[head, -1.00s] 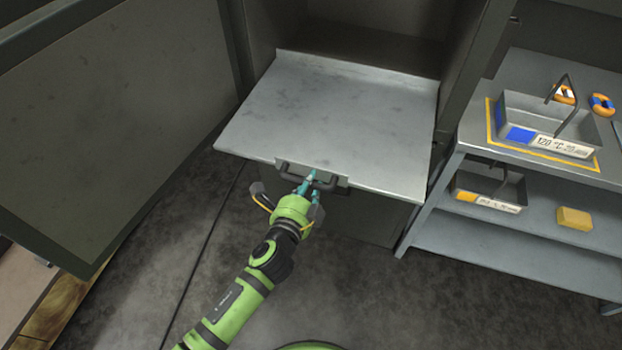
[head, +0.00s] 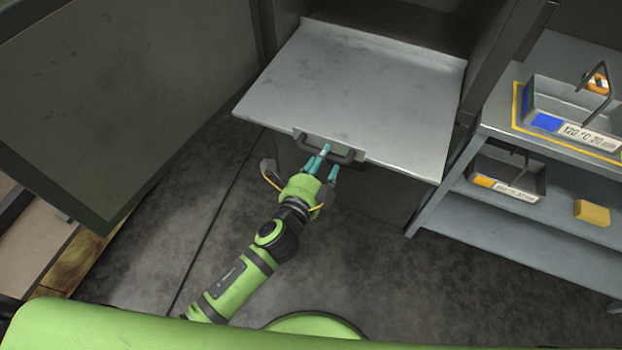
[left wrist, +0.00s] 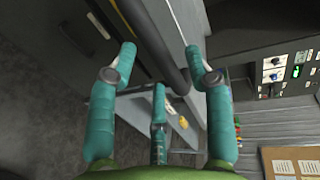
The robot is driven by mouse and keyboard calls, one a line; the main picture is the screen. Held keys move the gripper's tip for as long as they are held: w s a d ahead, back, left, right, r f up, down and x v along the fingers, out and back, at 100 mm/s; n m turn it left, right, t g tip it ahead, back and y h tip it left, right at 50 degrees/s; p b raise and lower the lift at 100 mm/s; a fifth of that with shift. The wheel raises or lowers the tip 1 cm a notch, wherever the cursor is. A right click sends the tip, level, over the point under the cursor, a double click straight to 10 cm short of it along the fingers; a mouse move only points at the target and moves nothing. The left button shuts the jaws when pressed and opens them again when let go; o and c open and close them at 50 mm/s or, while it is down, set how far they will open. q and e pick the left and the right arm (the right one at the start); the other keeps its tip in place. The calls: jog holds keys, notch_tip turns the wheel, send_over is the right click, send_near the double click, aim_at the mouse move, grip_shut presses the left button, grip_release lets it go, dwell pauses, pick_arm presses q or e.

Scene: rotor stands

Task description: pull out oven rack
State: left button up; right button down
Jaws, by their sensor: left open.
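The oven rack (head: 360,85) is a flat grey metal sheet. It sticks out of the dark oven cabinet toward me. Its dark bar handle (head: 338,154) is on the front edge. My left gripper (head: 325,165) has teal fingers and is open just in front of the handle. In the left wrist view the open fingers (left wrist: 165,70) show with the dark handle bar (left wrist: 160,50) running near and between their tips. I cannot tell whether they touch it. My right gripper is not in view.
The open oven door (head: 120,100) stands at the left. At the right is a grey shelf unit (head: 520,240) with a labelled tray (head: 570,115), a lower tray (head: 505,178) and a yellow block (head: 592,213). The floor (head: 150,240) in front is clear.

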pick_arm(q)
jog(key=v, duration=0.9)
jog(key=shift+s, duration=0.25)
jog(key=shift+a, duration=0.1)
jog(key=s+a+f+n+g+y, duration=0.1)
jog(key=s+a+f+n+g, duration=0.25)
jog(key=f, duration=0.75)
jog(key=s+a+f+n+g+y, duration=0.1)
jog(key=s+a+f+n+g, duration=0.2)
jog(key=f, duration=0.7)
jog(key=s+a+f+n+g+y, duration=0.25)
jog(key=s+a+f, duration=0.2)
jog(key=f, duration=0.65)
jog(key=s+a+f+n+g, duration=0.2)
jog(key=s+f+n, duration=0.3)
jog(key=s, duration=0.5)
jog(key=s+a+f+n+g, duration=0.2)
jog(key=s+a+f+n, duration=0.2)
jog(key=s, duration=0.7)
notch_tip(320, 180, down, 3)
jog(key=shift+a+r+n+g, duration=0.25)
jog(key=shift+a+n+g, duration=0.15)
jog(key=shift+n, duration=0.2)
jog(key=shift+d, duration=0.1)
